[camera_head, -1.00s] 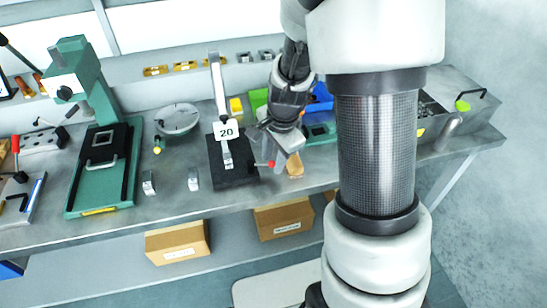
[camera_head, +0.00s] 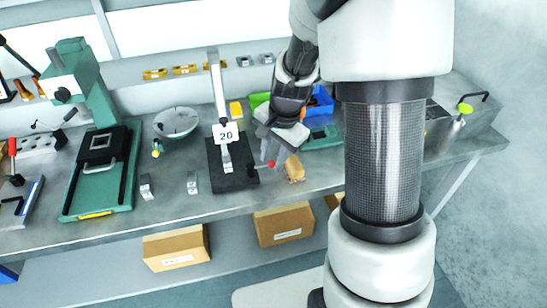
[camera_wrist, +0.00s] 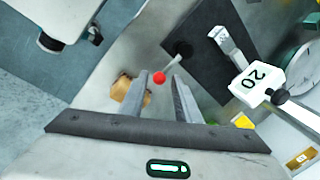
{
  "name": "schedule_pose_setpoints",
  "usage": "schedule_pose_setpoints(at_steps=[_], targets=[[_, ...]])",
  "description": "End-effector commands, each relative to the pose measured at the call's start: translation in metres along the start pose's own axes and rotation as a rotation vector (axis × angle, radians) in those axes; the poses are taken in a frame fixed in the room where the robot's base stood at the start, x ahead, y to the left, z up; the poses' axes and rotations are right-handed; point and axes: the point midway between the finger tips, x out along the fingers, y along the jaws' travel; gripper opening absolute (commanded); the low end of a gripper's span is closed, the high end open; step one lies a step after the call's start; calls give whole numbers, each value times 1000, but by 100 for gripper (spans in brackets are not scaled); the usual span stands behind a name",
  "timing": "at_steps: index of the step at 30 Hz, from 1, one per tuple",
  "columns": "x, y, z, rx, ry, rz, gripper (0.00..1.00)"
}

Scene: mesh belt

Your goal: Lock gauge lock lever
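The gauge has a black base (camera_head: 232,165), an upright silver column (camera_head: 217,85) and a white tag marked 20 (camera_head: 226,135). The tag also shows in the wrist view (camera_wrist: 257,84). The lock lever is a thin rod ending in a red ball knob (camera_wrist: 160,77), which joins a dark round hub at the base's corner. The knob (camera_head: 271,164) shows at the base's right side in the head view. My gripper (camera_wrist: 161,78) is open, with the red knob between its fingertips in the picture; contact cannot be told. In the head view my gripper (camera_head: 274,150) hangs beside the gauge.
A tan wooden piece (camera_head: 294,168) lies just right of the knob. A round dish (camera_head: 176,121) and a green press (camera_head: 100,170) stand to the left. Blue and green bins (camera_head: 318,100) are behind my gripper. Small metal blocks (camera_head: 192,183) sit near the front edge.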

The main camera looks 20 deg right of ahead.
Motion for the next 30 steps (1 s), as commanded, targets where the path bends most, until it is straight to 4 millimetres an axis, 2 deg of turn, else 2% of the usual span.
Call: schedule_pose_setpoints(at_steps=[9, 14, 30], targets=[[-1, 0, 0, 2, 1, 0, 35], [-15, -1, -1, 1, 3, -3, 35], [-139, -1, -1, 1, 4, -4, 35]])
